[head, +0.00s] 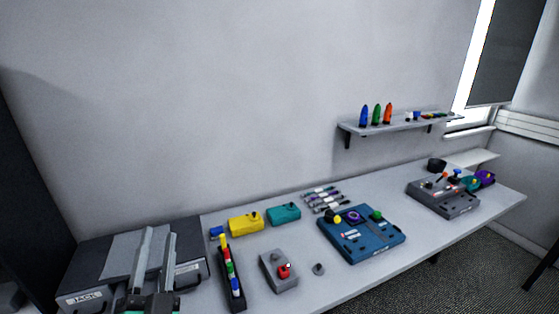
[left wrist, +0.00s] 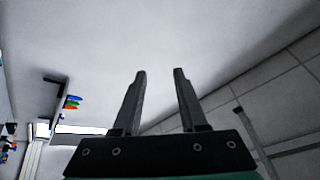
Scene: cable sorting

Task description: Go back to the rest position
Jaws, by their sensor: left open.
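My left gripper (head: 153,262) is at the lower left in the head view, its fingers pointing up in front of the grey cases. In the left wrist view the two fingers of the left gripper (left wrist: 160,75) stand apart with nothing between them, against the bare wall. My right gripper is not in view.
A long grey table (head: 300,298) carries a black tray of coloured plugs (head: 231,280), a grey box with a red part (head: 279,270), yellow (head: 246,224) and teal (head: 283,215) boxes, a blue panel (head: 362,238) and a grey panel (head: 443,197). A wall shelf (head: 395,127) holds coloured cones.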

